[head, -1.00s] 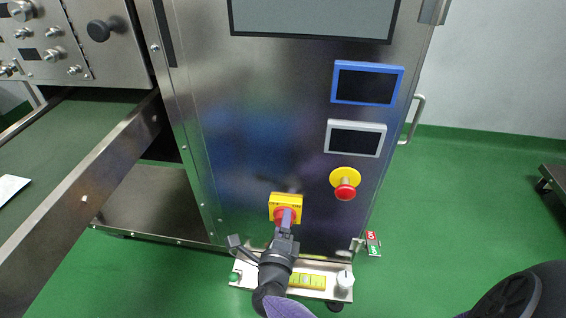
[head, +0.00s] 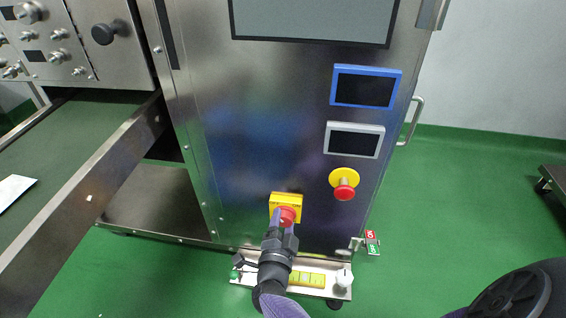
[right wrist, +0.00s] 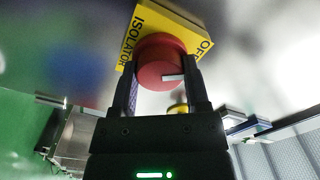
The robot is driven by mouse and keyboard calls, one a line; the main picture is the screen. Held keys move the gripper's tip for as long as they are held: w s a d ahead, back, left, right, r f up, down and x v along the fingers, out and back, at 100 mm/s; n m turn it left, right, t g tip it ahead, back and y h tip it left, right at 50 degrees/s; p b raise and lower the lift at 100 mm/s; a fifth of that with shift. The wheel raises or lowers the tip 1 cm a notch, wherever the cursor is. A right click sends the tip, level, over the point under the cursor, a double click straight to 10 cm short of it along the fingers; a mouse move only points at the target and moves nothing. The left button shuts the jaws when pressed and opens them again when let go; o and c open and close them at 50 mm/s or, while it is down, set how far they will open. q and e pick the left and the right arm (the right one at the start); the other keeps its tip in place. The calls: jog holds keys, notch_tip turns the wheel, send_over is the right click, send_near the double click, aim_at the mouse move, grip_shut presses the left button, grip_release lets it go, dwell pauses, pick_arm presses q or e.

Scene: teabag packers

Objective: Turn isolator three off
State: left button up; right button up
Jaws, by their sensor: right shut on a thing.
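The isolator is a yellow square plate (head: 287,200) with a red round knob (head: 288,214), low on the steel cabinet front. In the right wrist view the plate (right wrist: 195,30) reads "ISOLATOR" along one side and "OF" on another, the rest being cut off. The red knob (right wrist: 160,62) there has a white marker bar pointing right in the picture. My right gripper (head: 284,224) reaches up from below, its fingers on both sides of the knob, shut on it. No isolator number can be read. My left gripper is out of view.
A red mushroom button on a yellow disc (head: 344,178) sits up and right of the isolator. Above it are a grey-framed display (head: 354,125) and a blue-framed display (head: 366,72). A steel ledge (head: 310,292) runs below the gripper. A conveyor frame is at left.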

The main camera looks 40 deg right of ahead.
jog(key=shift+f+n, duration=0.1)
jog(key=shift+n, duration=1.1)
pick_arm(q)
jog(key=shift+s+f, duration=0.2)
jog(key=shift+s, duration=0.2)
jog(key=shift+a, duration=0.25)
pick_arm(e)
jog(key=o, duration=1.3)
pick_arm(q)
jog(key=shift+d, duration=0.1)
